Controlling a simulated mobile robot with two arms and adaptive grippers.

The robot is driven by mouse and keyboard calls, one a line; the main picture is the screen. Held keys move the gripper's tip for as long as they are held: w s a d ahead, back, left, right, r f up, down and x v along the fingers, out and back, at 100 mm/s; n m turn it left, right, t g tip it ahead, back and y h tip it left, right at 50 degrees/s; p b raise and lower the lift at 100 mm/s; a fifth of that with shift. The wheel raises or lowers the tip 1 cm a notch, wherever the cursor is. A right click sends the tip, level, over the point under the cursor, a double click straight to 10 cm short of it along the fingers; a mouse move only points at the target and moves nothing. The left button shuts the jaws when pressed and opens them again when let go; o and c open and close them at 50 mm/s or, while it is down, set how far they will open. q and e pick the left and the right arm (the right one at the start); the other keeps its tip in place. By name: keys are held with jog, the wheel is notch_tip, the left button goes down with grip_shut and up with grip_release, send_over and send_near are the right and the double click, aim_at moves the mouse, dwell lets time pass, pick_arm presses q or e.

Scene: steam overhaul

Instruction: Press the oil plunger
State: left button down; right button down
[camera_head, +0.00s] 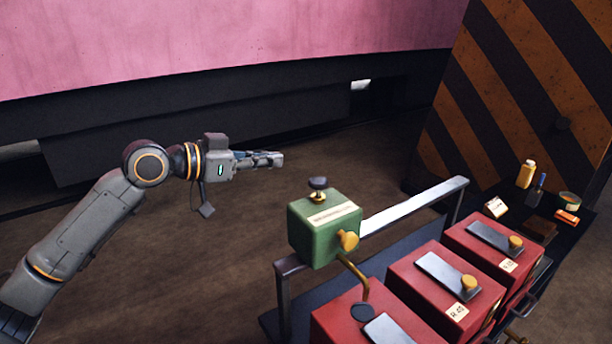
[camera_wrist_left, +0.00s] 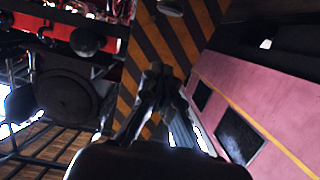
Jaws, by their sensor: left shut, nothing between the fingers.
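The oil plunger (camera_head: 318,184) is a dark round knob on a short brass stem. It stands upright on top of a green oil box (camera_head: 322,228) with a pale label and a brass knob on its front. My left gripper (camera_head: 280,159) is shut and empty. In the head view it appears above and to the left of the plunger, pointing right, apart from it. Its shut fingers also show in the left wrist view (camera_wrist_left: 160,85). My right gripper is not in view.
Red boxes (camera_head: 432,292) with grey lids stand in a row in front of a metal rail (camera_head: 415,205). A dark shelf at right holds a yellow bottle (camera_head: 526,174) and small items. A striped panel (camera_head: 540,90) rises behind. Open floor (camera_head: 130,275) lies left of the oil box.

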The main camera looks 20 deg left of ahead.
pick_arm(q)
jog(key=p, duration=0.4)
send_over(310, 185)
jog(key=shift+w+d+f, duration=0.15)
jog(key=shift+d+f, duration=0.05)
jog(key=shift+f, duration=0.85)
notch_tip(310, 185, down, 3)
jog(key=shift+a+f, duration=0.1)
jog(key=shift+a, duration=0.05)
jog(key=shift+s+a+f+p, duration=0.1)
jog(key=shift+s+f+p, duration=0.2)
jog(key=shift+f, duration=0.25)
jog(key=shift+w, duration=0.1)
jog(key=shift+f, duration=0.15)
notch_tip(310, 185, down, 3)
jog(key=b, duration=0.2)
jog(key=shift+b, duration=0.4)
